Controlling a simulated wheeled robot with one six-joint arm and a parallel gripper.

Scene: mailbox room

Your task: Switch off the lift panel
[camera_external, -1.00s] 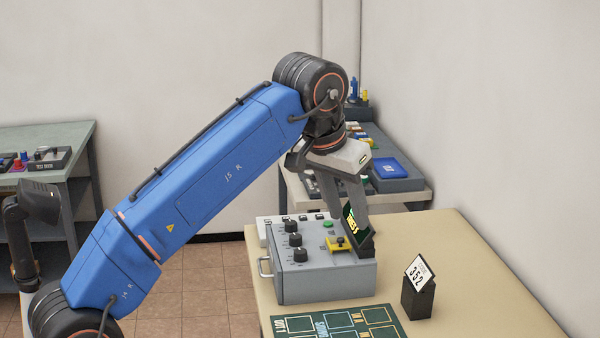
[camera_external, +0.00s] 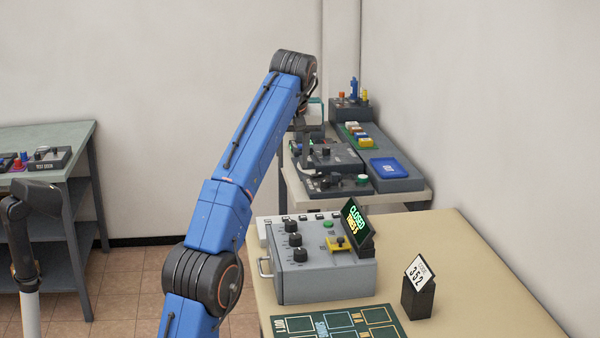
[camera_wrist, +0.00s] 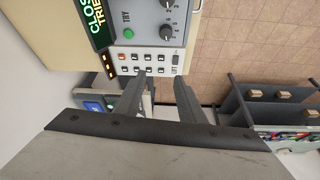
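A grey control box (camera_external: 325,283) with black knobs, a green button and a yellow part stands on the near table. Its display (camera_external: 357,222) reads CLOSED.
The back table (camera_external: 415,196) holds several dark control panels (camera_external: 335,157) and a blue tray (camera_external: 389,168). A number card (camera_external: 419,272) on a black stand and a green mat (camera_external: 335,326) lie on the near table. A side bench (camera_external: 50,135) stands at left.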

